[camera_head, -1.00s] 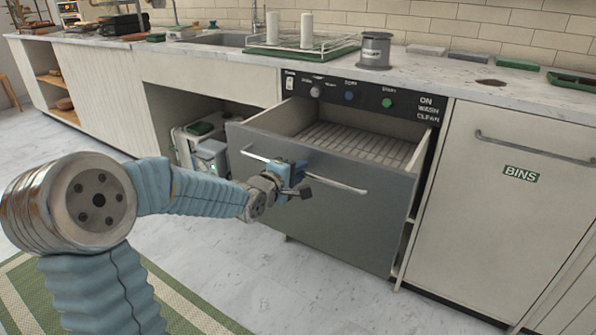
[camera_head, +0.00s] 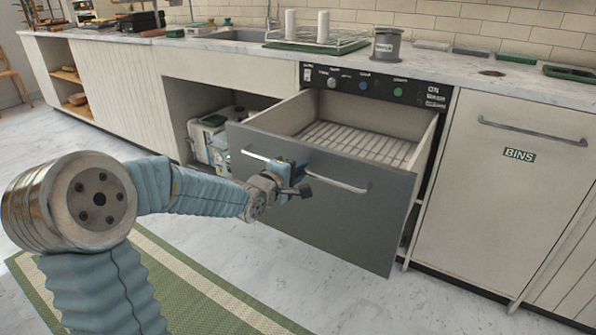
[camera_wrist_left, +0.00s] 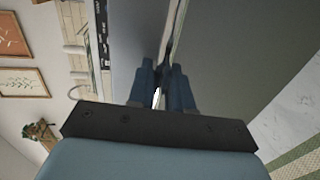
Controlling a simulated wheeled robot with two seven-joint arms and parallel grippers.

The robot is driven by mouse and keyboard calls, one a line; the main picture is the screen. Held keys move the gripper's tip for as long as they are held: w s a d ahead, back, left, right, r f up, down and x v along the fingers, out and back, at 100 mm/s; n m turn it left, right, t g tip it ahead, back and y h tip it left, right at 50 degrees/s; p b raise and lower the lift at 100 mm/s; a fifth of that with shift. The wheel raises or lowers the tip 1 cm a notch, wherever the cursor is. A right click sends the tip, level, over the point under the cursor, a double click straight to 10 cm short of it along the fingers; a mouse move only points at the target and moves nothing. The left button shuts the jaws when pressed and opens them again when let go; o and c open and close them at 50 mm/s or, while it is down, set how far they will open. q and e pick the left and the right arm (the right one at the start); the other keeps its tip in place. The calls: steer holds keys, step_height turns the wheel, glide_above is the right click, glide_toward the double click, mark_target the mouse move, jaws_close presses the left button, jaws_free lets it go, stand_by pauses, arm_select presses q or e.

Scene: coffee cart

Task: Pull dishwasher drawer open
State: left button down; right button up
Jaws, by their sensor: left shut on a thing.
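The dishwasher drawer (camera_head: 330,215) has a grey front and stands pulled out from under the counter, with its wire rack (camera_head: 360,143) showing inside. Its silver bar handle (camera_head: 340,184) runs across the upper front. My left gripper (camera_head: 298,180) is shut on the handle near its middle. In the left wrist view the two blue fingers (camera_wrist_left: 163,85) close around the handle, with the drawer front (camera_wrist_left: 235,70) beside them. My right gripper is not in view.
The control panel (camera_head: 380,85) sits above the drawer. A bins cabinet (camera_head: 515,200) stands to the right. An open bay (camera_head: 205,110) lies to the left. The counter holds a drying rack (camera_head: 315,44) and a grey canister (camera_head: 387,45). A green striped rug (camera_head: 190,290) lies on the floor.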

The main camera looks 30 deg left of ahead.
arm_select(q)
steer(key=c, duration=1.2)
jaws_free()
steer(key=shift+c, duration=0.2)
steer(key=p+v, duration=0.1)
steer(key=v, duration=1.2)
steer(key=shift+s+p, duration=0.3)
steer(key=shift+s, duration=0.05)
steer(key=shift+r, duration=0.1)
